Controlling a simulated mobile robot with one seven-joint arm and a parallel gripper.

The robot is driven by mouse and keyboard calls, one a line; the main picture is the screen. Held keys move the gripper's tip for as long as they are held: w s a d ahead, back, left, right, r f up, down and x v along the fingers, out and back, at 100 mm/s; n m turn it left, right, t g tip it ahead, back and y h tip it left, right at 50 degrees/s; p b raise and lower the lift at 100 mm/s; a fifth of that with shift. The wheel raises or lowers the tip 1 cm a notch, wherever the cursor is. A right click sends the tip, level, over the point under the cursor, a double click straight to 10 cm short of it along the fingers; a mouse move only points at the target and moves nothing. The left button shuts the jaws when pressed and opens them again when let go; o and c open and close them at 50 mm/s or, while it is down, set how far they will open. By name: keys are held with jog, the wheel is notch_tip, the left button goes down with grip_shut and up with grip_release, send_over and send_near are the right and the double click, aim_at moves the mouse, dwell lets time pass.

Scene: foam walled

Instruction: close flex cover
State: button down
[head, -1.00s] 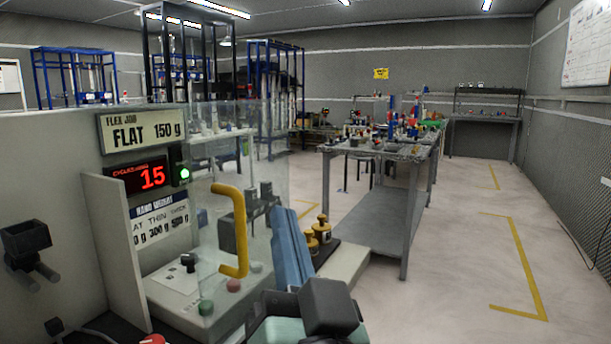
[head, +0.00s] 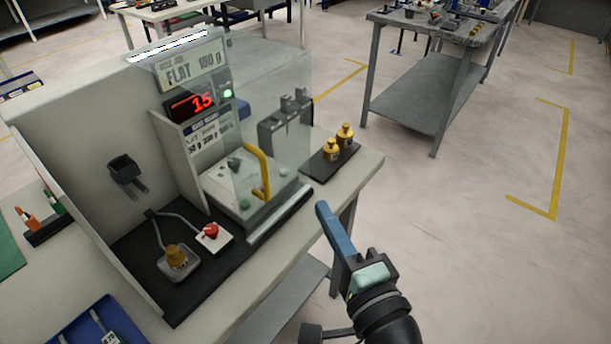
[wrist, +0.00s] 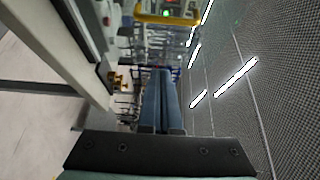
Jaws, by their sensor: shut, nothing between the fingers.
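The flex cover (head: 290,100) is a clear panel at the right part of the grey test station, with a yellow handle (head: 260,172) on it. The fixture and its light base show through the panel. I cannot tell whether the cover is fully closed. My gripper (head: 323,207), with blue fingers, is shut and empty.
Two brass weights (head: 338,142) stand on a black strip right of the cover. A red button (head: 211,231) and a brass weight on a small pad (head: 178,258) are at the front. A blue tray (head: 95,325) is lower left.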

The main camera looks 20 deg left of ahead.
jog(key=w+a+p, duration=0.2)
jog(key=w+a, duration=0.2)
jog(key=a, duration=0.4)
jog(key=shift+a, duration=0.2)
dwell(0.3)
